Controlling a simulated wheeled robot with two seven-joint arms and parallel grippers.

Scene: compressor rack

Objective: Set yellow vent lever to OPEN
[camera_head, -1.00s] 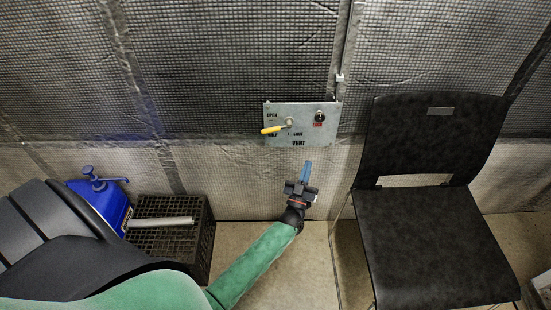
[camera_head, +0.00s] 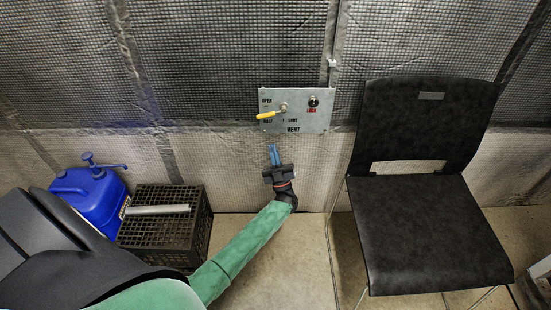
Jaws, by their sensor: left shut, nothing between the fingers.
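The vent panel (camera_head: 315,122) is a grey plate on the wall, marked OPEN at upper left, HALF at lower left and SHUT at the lower middle. The yellow vent lever (camera_head: 266,115) points left and slightly down from its pivot (camera_head: 283,107), between the OPEN and HALF marks. A small knob (camera_head: 313,101) over a red LOCK label sits at the panel's upper right. My left gripper (camera_head: 273,148) is shut and empty, its blue fingers pointing up, just below the panel's lower left and apart from the lever. My right gripper is not in view.
A black chair (camera_head: 428,235) stands right of the panel. A black crate (camera_head: 165,225) with a pale tube (camera_head: 158,209) on it and a blue container (camera_head: 95,200) stand at left.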

